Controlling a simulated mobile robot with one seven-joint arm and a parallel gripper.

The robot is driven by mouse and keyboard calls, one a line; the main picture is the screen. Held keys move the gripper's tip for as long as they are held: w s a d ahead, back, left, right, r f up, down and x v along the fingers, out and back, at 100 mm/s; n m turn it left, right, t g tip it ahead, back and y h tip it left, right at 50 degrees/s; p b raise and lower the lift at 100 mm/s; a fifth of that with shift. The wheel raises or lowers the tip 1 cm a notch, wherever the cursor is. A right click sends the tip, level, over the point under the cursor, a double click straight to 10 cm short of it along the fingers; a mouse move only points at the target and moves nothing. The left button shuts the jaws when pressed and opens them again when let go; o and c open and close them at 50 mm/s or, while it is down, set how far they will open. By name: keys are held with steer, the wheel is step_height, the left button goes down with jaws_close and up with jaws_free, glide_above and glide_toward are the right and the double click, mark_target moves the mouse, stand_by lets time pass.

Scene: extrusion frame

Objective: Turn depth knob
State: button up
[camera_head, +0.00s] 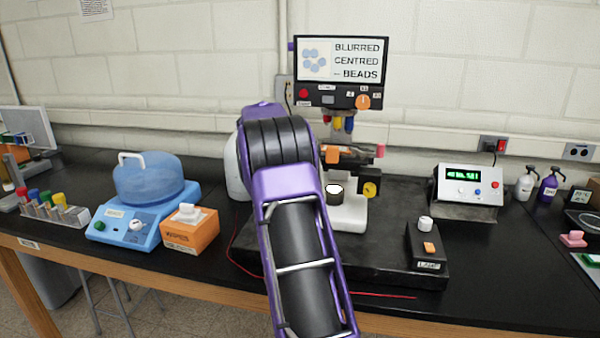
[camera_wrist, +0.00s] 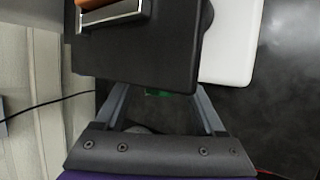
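Two knobs show in the head view: an orange dial (camera_head: 362,102) on the display panel and a yellow knob (camera_head: 370,189) low on the instrument's right side. Their labels are too small to read, so I cannot tell which sets depth. In the head view my gripper is hidden behind my purple arm, which reaches toward the instrument. In the wrist view my gripper (camera_wrist: 160,95) has its two fingers spread apart with nothing seen between them. Their tips run up to a dark block (camera_wrist: 150,55) that partly hides them.
The instrument stands on a black base plate (camera_head: 400,215). A small black box (camera_head: 427,250) with a white knob and orange switch is at front right. A white readout box (camera_head: 468,187) stands right.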

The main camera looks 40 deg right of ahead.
steer(key=shift+a+r, duration=0.1)
steer(key=v, duration=1.7)
